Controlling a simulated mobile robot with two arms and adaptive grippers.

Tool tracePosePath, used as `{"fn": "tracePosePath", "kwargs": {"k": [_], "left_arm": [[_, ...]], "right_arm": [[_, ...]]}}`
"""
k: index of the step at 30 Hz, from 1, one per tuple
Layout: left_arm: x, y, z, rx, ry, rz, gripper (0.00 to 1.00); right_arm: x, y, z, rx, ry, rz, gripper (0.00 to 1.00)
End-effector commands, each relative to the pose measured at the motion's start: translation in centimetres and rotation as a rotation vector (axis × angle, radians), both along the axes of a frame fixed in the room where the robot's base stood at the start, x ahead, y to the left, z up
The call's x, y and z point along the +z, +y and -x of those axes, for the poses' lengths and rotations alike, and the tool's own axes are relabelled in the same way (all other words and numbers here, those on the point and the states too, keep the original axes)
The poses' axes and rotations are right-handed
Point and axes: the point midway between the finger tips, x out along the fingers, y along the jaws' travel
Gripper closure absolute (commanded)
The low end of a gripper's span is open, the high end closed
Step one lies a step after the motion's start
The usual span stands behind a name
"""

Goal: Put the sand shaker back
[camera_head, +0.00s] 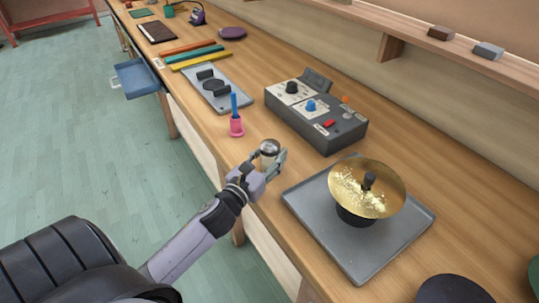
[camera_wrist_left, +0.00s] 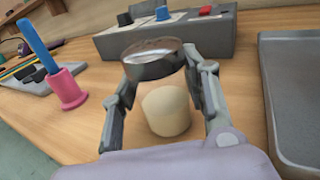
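The sand shaker (camera_head: 269,147) looks like a small clear jar with a silvery metal top. In the left wrist view the metal top (camera_wrist_left: 152,60) sits above a cream-coloured filling (camera_wrist_left: 166,110). My left gripper (camera_head: 271,156) is at the bench's front edge side, with a finger on each side of the jar. In the left wrist view the fingertips (camera_wrist_left: 161,70) close against the upper part of the jar. The jar is roughly upright; I cannot tell whether its base touches the bench. My right gripper is not in view.
A pink holder with a blue stick (camera_head: 236,126) stands left of the shaker. A grey control box (camera_head: 316,115) stands behind. A grey tray (camera_head: 315,203) with a brass cymbal (camera_head: 350,180) lies to the right. A grey tray of dark pieces (camera_head: 232,105) lies further left.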

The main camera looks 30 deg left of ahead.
Motion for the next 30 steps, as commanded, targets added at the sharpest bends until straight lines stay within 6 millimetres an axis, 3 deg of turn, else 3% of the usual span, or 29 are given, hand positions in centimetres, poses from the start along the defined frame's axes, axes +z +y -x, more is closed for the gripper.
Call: {"fn": "tracePosePath", "kwargs": {"k": [8, 18, 23, 30], "left_arm": [[0.0, 0.0, 0.0, 0.0, 0.001, 0.0, 0.39], [0.5, 0.0, 0.0, 0.0, 0.0, 0.0, 0.39], [0.0, -0.1, 1.8, -0.001, 0.003, 0.0, 0.39], [0.0, -0.4, 6.5, 0.0, 0.004, -0.001, 0.39]], "right_arm": [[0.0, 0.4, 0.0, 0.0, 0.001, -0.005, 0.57], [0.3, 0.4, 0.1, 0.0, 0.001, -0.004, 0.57], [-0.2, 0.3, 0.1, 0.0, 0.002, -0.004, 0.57], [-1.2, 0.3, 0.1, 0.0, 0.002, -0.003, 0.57]]}}
